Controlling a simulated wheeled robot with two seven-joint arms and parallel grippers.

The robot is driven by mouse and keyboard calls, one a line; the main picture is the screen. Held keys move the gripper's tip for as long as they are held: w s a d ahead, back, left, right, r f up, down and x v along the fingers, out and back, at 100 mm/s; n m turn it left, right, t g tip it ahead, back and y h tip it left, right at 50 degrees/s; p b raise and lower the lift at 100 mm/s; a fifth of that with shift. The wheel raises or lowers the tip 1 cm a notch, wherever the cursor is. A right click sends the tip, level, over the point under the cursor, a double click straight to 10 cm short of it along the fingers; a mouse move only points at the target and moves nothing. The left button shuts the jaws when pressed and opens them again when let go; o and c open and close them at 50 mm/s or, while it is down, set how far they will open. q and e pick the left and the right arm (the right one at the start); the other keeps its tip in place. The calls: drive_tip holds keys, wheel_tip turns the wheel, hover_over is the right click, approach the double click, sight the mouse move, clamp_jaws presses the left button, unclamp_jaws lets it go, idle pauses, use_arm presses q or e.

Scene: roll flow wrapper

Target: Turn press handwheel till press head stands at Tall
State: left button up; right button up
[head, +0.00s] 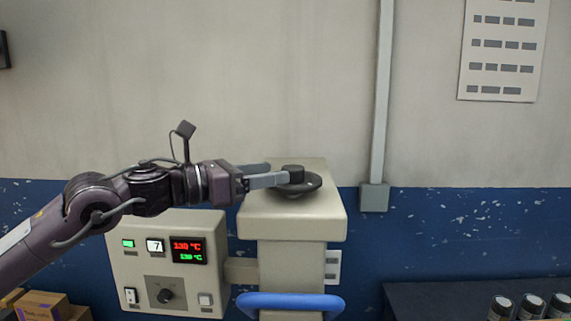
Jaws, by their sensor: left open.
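The press handwheel (311,185) is a dark disc with a raised hub or knob (294,170), lying flat on top of the cream press housing (291,220). My left gripper (280,174) comes in from the left, its grey fingers lying level at the knob. The fingers are apart, one nearer and one farther back, with the near fingertip beside the knob. I cannot tell whether either finger touches it. The press head and any Tall mark cannot be made out. My right gripper is not in view.
A control box (140,270) with red and green displays, a dial and switches stands left of the press, below my arm. A blue handle bar (291,302) crosses the press column. Boxes (42,304) sit at lower left, jars (530,306) at lower right. Space above the press is clear.

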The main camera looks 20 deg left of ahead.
sight(285, 169)
use_arm(q)
drive_tip(key=p+x, duration=0.1)
drive_tip(key=x, duration=0.2)
drive_tip(key=shift+w+d+r, duration=0.1)
drive_tip(key=shift+d+r, duration=0.1)
drive_tip(key=shift+d, duration=0.2)
drive_tip(key=shift+w+d+f, duration=0.1)
drive_tip(key=shift+w, duration=0.1)
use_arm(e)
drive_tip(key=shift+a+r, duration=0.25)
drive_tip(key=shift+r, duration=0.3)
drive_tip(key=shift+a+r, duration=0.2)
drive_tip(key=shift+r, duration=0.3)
use_arm(q)
drive_tip(key=c, duration=1)
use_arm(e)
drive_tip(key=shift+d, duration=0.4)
